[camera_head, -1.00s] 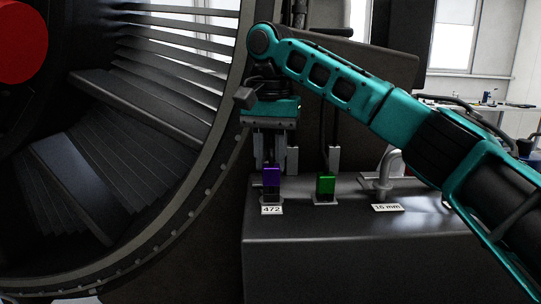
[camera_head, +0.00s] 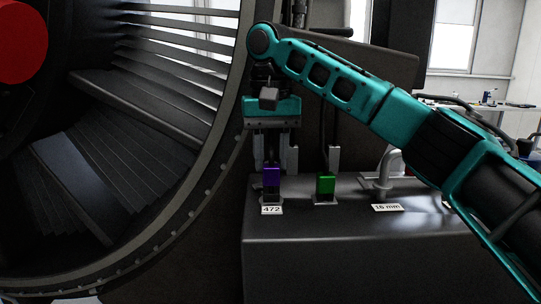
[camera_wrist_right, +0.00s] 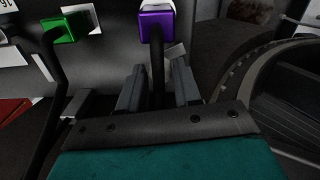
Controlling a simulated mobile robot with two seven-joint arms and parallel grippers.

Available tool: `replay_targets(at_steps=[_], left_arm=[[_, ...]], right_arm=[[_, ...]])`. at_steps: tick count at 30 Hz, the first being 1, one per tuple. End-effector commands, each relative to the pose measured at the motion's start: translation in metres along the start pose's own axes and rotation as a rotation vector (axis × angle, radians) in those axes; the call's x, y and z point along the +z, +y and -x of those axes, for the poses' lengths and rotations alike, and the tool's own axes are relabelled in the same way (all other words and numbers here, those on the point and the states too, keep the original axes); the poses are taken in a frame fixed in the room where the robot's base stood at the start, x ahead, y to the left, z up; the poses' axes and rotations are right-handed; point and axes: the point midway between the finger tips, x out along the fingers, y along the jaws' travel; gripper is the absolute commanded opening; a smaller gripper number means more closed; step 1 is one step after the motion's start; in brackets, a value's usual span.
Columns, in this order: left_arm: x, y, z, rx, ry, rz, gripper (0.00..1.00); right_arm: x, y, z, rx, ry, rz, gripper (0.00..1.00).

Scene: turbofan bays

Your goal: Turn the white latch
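My right gripper (camera_head: 273,155) points down above the purple block (camera_head: 271,180), which stands at the back left of the dark console. In the right wrist view the gripper's two fingers (camera_wrist_right: 158,88) are apart, with a dark cable between them. That cable runs to the purple block (camera_wrist_right: 156,24), which shows a pale edge there. Whether the fingers touch the cable I cannot tell. My left gripper is not in view.
A green block (camera_head: 326,185) and a pale bent pipe (camera_head: 386,170) stand to the right on the console (camera_head: 370,260). Labels reading "472" (camera_head: 271,210) and "16 mm" (camera_head: 387,208) lie in front. The turbofan casing (camera_head: 214,165) curves close on the left.

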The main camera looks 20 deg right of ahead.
Motion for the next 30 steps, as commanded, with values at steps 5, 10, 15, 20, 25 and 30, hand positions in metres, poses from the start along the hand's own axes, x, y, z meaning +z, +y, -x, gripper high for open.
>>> replay_targets(at_steps=[5,10,15,20,25,30], left_arm=[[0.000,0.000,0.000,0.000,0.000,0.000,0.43],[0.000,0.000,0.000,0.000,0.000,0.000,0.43],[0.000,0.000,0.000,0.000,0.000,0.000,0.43],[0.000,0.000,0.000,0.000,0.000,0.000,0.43],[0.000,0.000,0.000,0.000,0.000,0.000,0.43],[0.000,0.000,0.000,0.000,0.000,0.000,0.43]], right_arm=[[0.000,0.000,0.000,0.000,0.000,-0.001,0.51],[0.000,0.000,0.000,0.000,0.000,-0.001,0.52],[0.000,0.000,0.004,0.000,0.002,-0.002,0.52],[0.000,0.000,0.023,0.000,0.004,-0.003,0.52],[0.000,0.000,0.056,0.000,0.007,-0.005,0.52],[0.000,0.000,0.084,0.002,0.004,-0.005,0.52]])
